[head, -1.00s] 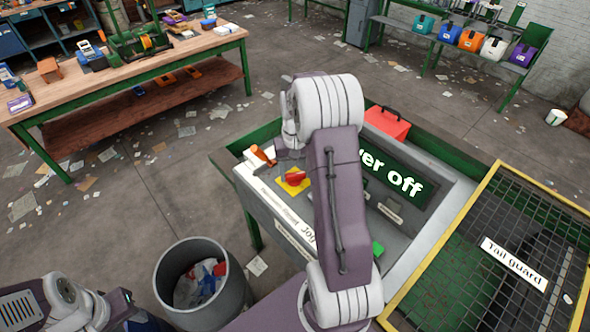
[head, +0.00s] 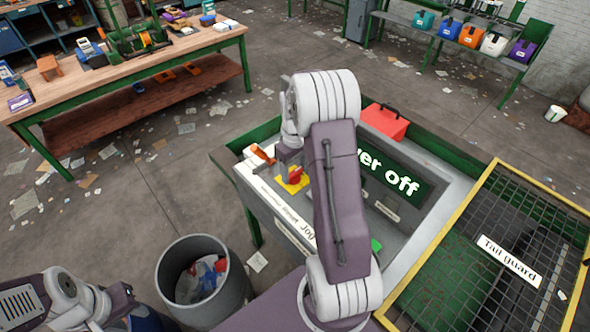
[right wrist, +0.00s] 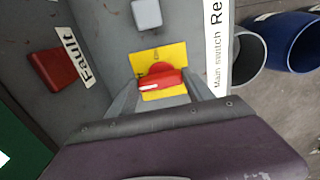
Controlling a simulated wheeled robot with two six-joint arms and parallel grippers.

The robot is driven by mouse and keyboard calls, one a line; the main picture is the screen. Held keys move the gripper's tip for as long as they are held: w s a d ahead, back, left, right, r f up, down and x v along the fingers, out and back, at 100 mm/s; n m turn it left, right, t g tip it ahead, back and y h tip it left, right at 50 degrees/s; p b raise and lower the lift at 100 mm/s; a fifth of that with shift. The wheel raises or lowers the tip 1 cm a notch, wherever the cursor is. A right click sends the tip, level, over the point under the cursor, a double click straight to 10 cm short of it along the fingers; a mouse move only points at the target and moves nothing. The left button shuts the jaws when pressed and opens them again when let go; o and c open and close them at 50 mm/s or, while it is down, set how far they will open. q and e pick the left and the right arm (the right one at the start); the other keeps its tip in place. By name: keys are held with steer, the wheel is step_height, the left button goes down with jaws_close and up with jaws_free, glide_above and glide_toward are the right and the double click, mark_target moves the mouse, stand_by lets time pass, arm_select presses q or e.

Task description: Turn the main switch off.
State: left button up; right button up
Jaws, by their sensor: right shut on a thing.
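The main switch is a red knob (right wrist: 162,76) on a yellow plate (right wrist: 172,55), on the grey sloping panel. In the head view the red knob (head: 296,175) shows just left of my right arm. My right gripper (right wrist: 160,82) has a finger on either side of the knob and is shut on it. The label "Main switch" (right wrist: 217,70) is beside it in the right wrist view. A green display (head: 392,180), partly hidden by my right arm, reads "er off". My left arm shows at the lower left of the head view; its gripper is not visible.
A red "Fault" lamp or button (right wrist: 54,68) and a pale button (right wrist: 147,13) sit near the switch. A grey bin (head: 205,285) with rubbish stands before the panel. A red toolbox (head: 385,122) stands behind it. The yellow-framed tail guard (head: 470,205) is at the right.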

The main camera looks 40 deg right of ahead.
mark_target(293, 171)
steer(key=shift+w, duration=0.1)
steer(key=o, duration=1.1)
steer(key=shift+c, duration=0.2)
steer(key=o, duration=0.3)
steer(key=shift+w, duration=0.15)
step_height(293, 171, up, 9)
steer(key=shift+b, duration=0.8)
steer(key=shift+f, duration=0.1)
